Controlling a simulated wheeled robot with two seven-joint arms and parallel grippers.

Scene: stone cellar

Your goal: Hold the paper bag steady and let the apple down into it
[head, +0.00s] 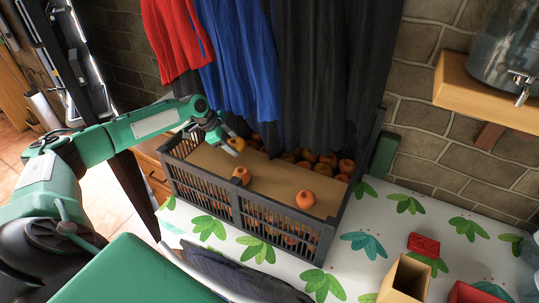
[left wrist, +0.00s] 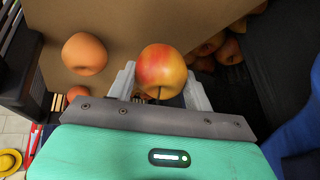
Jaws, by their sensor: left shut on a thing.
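My left gripper (head: 231,147) is over the far left part of the dark crate, shut on a red and yellow apple (head: 237,143). In the left wrist view the apple (left wrist: 161,70) sits between the two pale fingers (left wrist: 160,88), its stem toward the palm. An open brown paper bag (head: 388,284) stands at the lower right of the head view, cut off by the bottom edge. It is far from the left gripper, and its inside bottom is not visible. My right gripper is not in view.
The dark slatted crate (head: 182,184) holds several orange fruits (head: 305,199) and a cardboard sheet (head: 270,187). A red box (head: 423,244) lies on the leaf-patterned cloth (head: 340,226) near the bag. Dark, blue and red garments hang behind the crate. A wooden shelf (head: 480,97) juts out at right.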

